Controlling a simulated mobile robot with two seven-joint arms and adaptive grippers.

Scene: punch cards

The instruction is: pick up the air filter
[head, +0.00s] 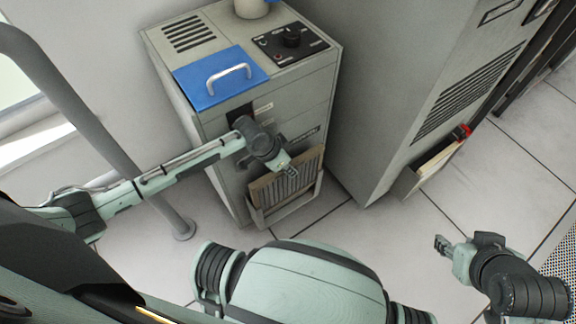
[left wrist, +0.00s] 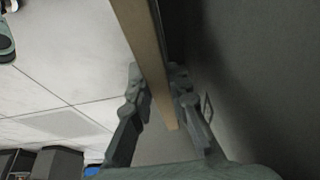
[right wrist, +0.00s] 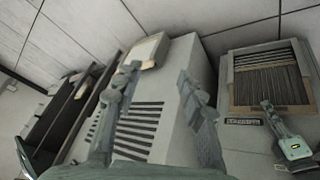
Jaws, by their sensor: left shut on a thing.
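The air filter (head: 306,174) is a flat panel with a tan frame and dark pleats. It stands tilted in a light grey bracket (head: 286,211) low on the front of the grey cabinet. My left gripper (head: 288,172) is at its upper edge. In the left wrist view, the fingers (left wrist: 157,85) are shut on either side of the tan frame (left wrist: 148,45). The right wrist view also shows the filter (right wrist: 268,82) against the cabinet, with my left gripper beside it. My right gripper (head: 441,245) is away at the lower right, its fingers (right wrist: 158,78) apart and empty.
The cabinet top carries a blue panel (head: 205,91) with a handle and a black control panel (head: 291,43). A grey post (head: 110,150) stands left. Floor between is clear.

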